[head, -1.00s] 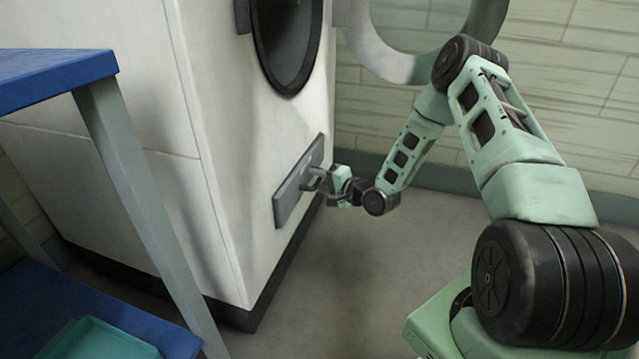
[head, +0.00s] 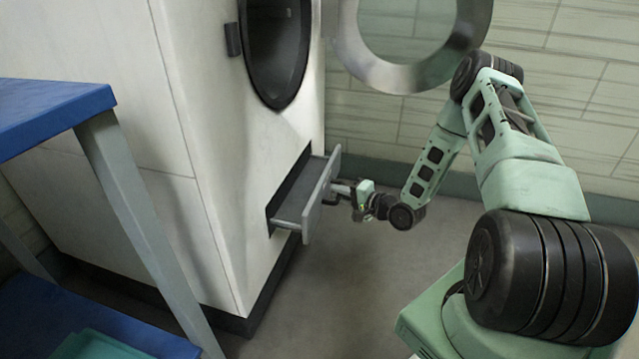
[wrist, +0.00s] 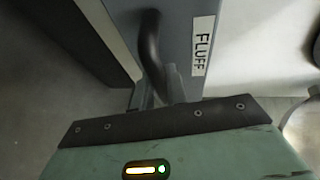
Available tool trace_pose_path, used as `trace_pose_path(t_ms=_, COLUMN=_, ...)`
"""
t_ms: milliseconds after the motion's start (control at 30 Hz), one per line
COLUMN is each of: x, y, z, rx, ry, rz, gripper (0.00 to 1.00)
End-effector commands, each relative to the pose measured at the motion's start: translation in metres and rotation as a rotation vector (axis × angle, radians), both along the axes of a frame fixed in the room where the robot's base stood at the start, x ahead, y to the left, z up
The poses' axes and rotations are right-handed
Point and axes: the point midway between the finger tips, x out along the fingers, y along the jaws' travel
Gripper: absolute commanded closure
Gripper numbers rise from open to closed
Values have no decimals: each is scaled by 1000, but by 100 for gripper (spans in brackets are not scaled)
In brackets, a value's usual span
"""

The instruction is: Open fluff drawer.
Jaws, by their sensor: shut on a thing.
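The fluff drawer (head: 318,196) is a grey drawer low in the front of the white machine, and it stands pulled part way out. Its tray side and dark inside show behind the front in the head view. In the wrist view its front (wrist: 180,35) carries a white label reading FLUFF (wrist: 203,45) and a dark curved handle (wrist: 150,50). My gripper (head: 343,190) is at the handle on the drawer front, shut on it. In the wrist view the fingers (wrist: 158,92) meet at the handle's lower end.
The white machine (head: 215,150) has a round opening (head: 277,50) above the drawer, with its round door (head: 410,75) swung open to the right. A blue-topped table (head: 50,115) stands at the left. The floor (head: 350,290) before the drawer is clear.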

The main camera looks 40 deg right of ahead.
Motion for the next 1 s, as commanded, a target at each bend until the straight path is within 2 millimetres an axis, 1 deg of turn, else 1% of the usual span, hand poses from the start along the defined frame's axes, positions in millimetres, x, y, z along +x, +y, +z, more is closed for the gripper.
trace_pose_path(t_ms=33, x=-13, y=-12, z=5, rx=2, ry=5, rz=-7, gripper=100)
trace_pose_path(t_ms=200, x=-50, y=-39, z=4, rx=1, ry=4, rz=-6, gripper=100)
trace_pose_path(t_ms=400, x=-81, y=-63, z=2, rx=0, ry=2, rz=-3, gripper=100)
trace_pose_path(t_ms=500, x=-91, y=-70, z=1, rx=1, ry=1, rz=-2, gripper=100)
trace_pose_path(t_ms=600, x=-96, y=-75, z=1, rx=2, ry=1, rz=0, gripper=100)
trace_pose_path(t_ms=1000, x=-99, y=-77, z=0, rx=1, ry=1, rz=1, gripper=100)
